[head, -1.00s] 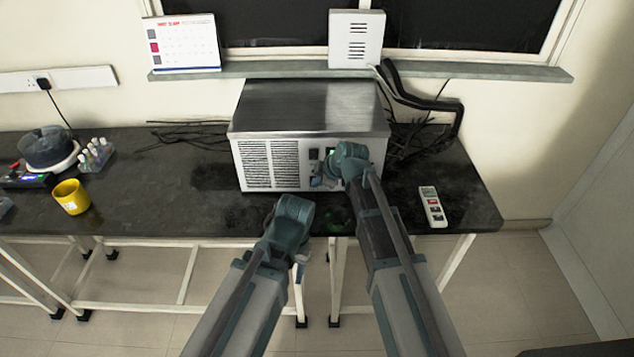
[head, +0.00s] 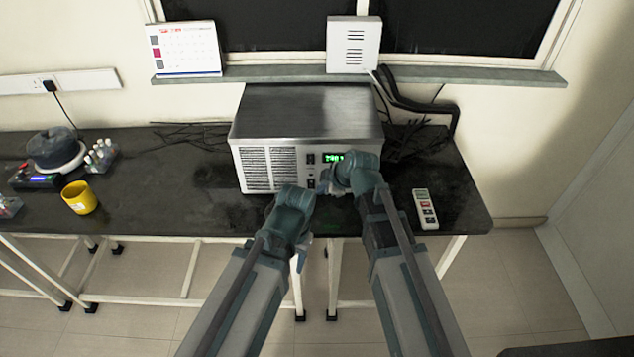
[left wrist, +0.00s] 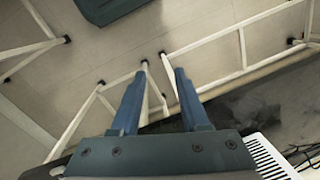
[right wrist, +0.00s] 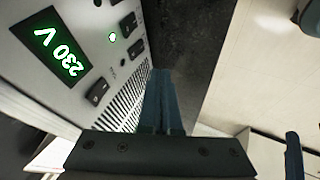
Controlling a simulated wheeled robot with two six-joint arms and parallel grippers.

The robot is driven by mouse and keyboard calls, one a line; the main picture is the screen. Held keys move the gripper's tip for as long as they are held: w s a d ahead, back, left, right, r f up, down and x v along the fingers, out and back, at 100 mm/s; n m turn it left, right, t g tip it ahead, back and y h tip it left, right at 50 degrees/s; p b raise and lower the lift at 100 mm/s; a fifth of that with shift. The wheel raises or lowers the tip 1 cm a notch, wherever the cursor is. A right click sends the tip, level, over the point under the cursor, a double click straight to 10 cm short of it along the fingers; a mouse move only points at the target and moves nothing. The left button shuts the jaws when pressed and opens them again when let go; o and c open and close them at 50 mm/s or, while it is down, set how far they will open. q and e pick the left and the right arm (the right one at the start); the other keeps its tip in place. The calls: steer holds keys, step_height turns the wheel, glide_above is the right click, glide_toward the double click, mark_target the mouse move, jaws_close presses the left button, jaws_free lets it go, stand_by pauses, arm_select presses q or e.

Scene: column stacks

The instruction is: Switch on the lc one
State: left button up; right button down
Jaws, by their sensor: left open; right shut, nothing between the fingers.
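The line conditioner is a steel box (head: 305,112) on the black bench, with vents on the left of its front. Its display (head: 333,156) glows green and reads "230 V" in the right wrist view (right wrist: 60,52). There a green lamp (right wrist: 112,37) is lit, beside black rocker switches (right wrist: 97,92) (right wrist: 128,24). My right gripper (right wrist: 160,75) is shut and empty in front of the panel; I cannot tell whether it touches it. My left gripper (left wrist: 157,78) is open and empty, low at the bench's front edge, pointing at the floor.
A white power strip or remote (head: 425,208) lies right of the box. A yellow mug (head: 79,197), a round dark device (head: 52,150) and small bottles (head: 101,155) stand at the left. Cables (head: 190,135) lie behind. The bench between mug and box is clear.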

arm_select(q)
step_height(320, 180, up, 3)
steer(key=shift+f+p, duration=0.1)
steer(key=shift+p, duration=0.8)
arm_select(e)
steer(key=v, duration=0.3)
steer(key=shift+s+d+r, duration=0.1)
steer(key=shift+r, duration=0.15)
arm_select(q)
steer(key=shift+c, duration=0.3)
